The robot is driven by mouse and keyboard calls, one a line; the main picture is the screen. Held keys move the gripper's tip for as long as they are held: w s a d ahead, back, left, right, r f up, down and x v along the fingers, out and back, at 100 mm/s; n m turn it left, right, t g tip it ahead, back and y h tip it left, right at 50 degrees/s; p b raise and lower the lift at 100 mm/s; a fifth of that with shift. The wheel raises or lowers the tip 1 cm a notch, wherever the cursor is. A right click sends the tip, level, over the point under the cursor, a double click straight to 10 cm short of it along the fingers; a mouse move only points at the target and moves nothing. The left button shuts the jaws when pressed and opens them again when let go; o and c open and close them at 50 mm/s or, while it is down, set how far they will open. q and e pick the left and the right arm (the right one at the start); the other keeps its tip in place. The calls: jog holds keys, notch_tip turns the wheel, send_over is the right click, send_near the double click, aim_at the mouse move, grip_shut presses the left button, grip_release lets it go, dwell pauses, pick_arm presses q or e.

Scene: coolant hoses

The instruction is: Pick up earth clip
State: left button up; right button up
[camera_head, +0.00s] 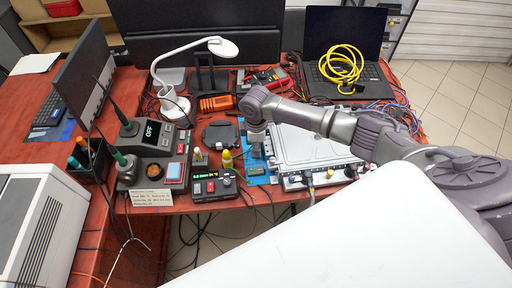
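My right arm reaches in from the right, over the silver instrument box (318,150). Its wrist end, with the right gripper (256,138), is above the left edge of that box, near the blue mat (262,180). The fingers point down and are too small and dark to tell open from shut. I cannot make out the earth clip for certain; small dark items and thin leads lie around the blue mat below the gripper. My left gripper is not in view.
A soldering station (155,140) and a small meter with a green display (213,184) stand to the left. A white lamp (174,104) stands behind. A laptop (345,70) with a yellow cable coil (341,66) is at the back right. Loose cables hang off the front edge.

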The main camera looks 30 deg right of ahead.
grip_shut()
jog(key=shift+r, duration=0.15)
jog(key=shift+r, duration=0.55)
notch_tip(320, 180, up, 3)
jog(key=shift+b, duration=0.45)
jog(key=s+d+r+p, duration=0.3)
jog(key=s+r+p, duration=0.1)
jog(key=s+r, duration=0.5)
jog(key=shift+s+d+r, duration=0.3)
jog(key=shift+s+r, duration=0.05)
jog(key=shift+s, duration=0.7)
